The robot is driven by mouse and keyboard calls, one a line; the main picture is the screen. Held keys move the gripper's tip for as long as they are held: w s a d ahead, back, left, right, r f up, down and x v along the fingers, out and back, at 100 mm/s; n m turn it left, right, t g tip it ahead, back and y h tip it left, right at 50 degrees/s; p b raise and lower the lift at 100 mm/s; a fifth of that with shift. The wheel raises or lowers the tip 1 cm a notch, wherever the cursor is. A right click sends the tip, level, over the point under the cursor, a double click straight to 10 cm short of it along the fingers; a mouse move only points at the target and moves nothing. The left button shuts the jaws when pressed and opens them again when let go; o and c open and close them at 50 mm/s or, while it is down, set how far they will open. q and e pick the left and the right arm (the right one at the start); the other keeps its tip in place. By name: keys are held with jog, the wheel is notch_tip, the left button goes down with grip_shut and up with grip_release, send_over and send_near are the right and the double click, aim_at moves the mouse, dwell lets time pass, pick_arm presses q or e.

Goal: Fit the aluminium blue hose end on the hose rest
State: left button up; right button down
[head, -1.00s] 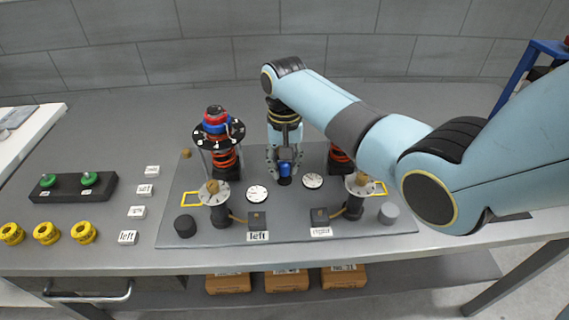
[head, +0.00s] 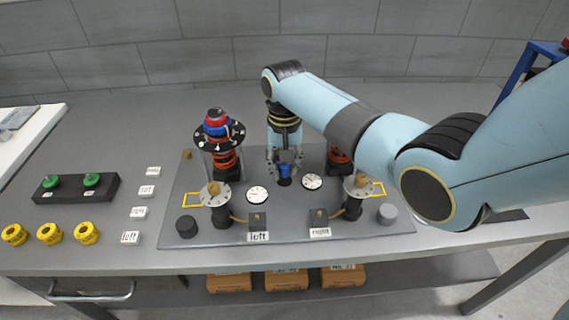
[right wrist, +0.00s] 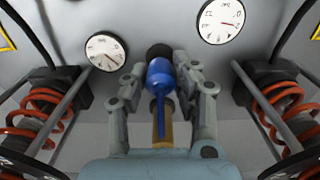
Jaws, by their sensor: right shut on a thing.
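The blue hose end (head: 285,171) is between the fingers of my right gripper (head: 285,160), low over the middle of the grey fixture plate (head: 285,219). In the right wrist view the same blue hose end (right wrist: 160,78) sits between the two fingers of the gripper (right wrist: 160,84), with a thin blue tail toward the wrist. A short black round piece (right wrist: 158,52), likely the hose rest, lies just beyond its tip. In the head view this dark piece (head: 284,182) is directly below the blue. Whether they touch cannot be told. My left gripper is not in view.
Two white gauges (head: 256,194) (head: 312,181) flank the dark piece. A spring strut with orange coils (head: 225,160) stands left; another (right wrist: 285,105) stands right. Disc-topped posts (head: 215,194) (head: 357,185) stand in front. Yellow rings (head: 49,234) and a black block (head: 72,187) lie left.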

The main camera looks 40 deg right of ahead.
jog(key=shift+f+b, duration=0.35)
jog(key=shift+f, duration=0.45)
jog(key=shift+p, duration=0.5)
jog(key=shift+f, duration=0.1)
dwell(0.7)
jog(key=shift+p, duration=0.75)
jog(key=shift+f, duration=0.1)
dwell(0.5)
jog(key=c, duration=1)
grip_release()
jog(key=shift+o, duration=0.2)
